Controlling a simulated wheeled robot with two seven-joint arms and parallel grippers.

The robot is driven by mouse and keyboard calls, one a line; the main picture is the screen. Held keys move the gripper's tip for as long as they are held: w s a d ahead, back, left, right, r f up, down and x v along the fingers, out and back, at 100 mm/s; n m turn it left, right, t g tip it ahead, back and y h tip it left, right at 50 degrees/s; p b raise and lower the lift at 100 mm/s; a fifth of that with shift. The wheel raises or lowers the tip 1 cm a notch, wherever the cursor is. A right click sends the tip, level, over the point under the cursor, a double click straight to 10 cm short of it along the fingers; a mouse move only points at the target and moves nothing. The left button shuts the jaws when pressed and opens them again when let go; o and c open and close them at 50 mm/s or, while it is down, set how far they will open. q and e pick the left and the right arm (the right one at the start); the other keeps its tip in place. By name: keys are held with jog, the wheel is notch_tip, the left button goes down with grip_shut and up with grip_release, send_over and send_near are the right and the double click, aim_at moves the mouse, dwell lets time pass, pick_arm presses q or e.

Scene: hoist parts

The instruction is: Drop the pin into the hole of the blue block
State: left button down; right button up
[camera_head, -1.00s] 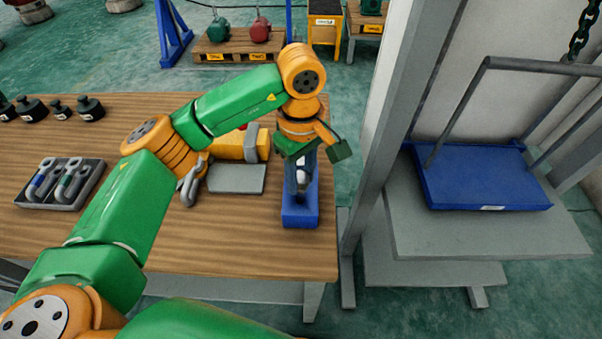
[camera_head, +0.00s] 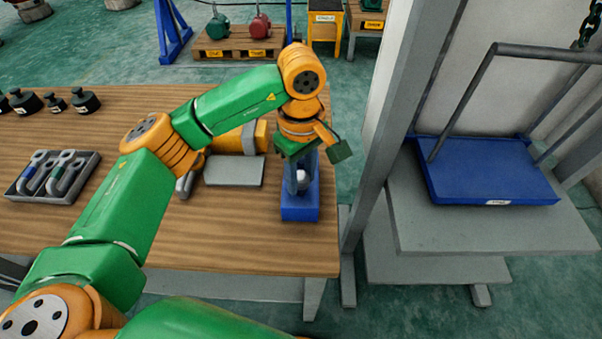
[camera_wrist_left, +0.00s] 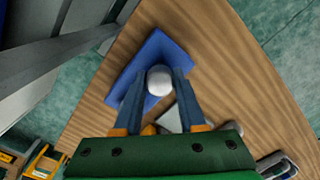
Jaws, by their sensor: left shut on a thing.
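The blue block (camera_head: 300,212) stands on the wooden table near its right edge, below my left gripper. My left gripper (camera_head: 302,174) points down over the block, its two fingers shut on the pin. The pin's pale rounded end (camera_wrist_left: 159,80) shows between the fingertips in the left wrist view, in front of the blue block (camera_wrist_left: 150,50). The gripper and pin cover the hole, so I cannot tell whether the pin's lower end is above it or inside it. My right gripper is not in view.
A grey plate (camera_head: 234,171) and a yellow-orange part (camera_head: 229,143) lie left of the block. A tray with shackles (camera_head: 20,190) and several dark weights (camera_head: 85,100) are further left. A grey post (camera_head: 385,130) and a blue platform (camera_head: 490,175) stand to the right.

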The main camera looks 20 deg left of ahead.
pick_arm(q)
jog(key=shift+f+b, duration=0.4)
jog(key=shift+f, duration=0.15)
jog(key=shift+c, duration=2)
grip_release()
notch_tip(320, 180, up, 7)
jog(key=shift+r, duration=0.1)
